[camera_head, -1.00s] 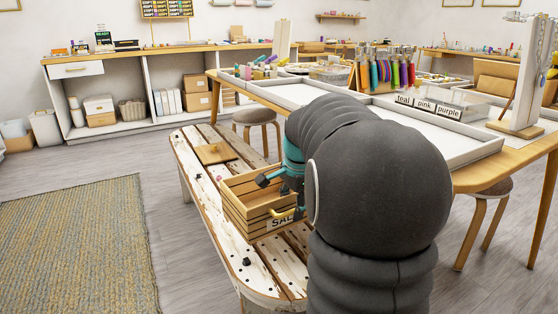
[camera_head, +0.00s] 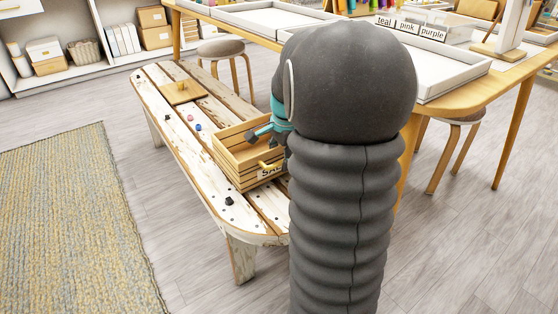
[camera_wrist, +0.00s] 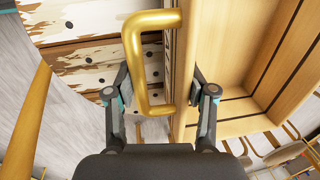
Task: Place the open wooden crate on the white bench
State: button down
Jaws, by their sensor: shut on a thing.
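The open wooden crate (camera_head: 236,163) is a slatted light-wood box with a gold handle and a partly hidden "SAL..." label. It is over the near half of the white bench (camera_head: 222,211), whose boards have worn white paint. I cannot tell whether its base touches the boards all along. My gripper (camera_head: 266,140) is at the crate's near right side, partly hidden by my arm. In the wrist view my gripper (camera_wrist: 160,106) has its fingers on either side of the gold handle (camera_wrist: 139,60) and the crate's wall (camera_wrist: 183,75), shut on the crate.
A small wooden tray (camera_head: 181,94) lies on the bench's far end. A rug (camera_head: 70,215) lies left.

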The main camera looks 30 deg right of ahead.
jog(key=shift+f, duration=0.6)
jog(key=shift+c, duration=1.9)
grip_release()
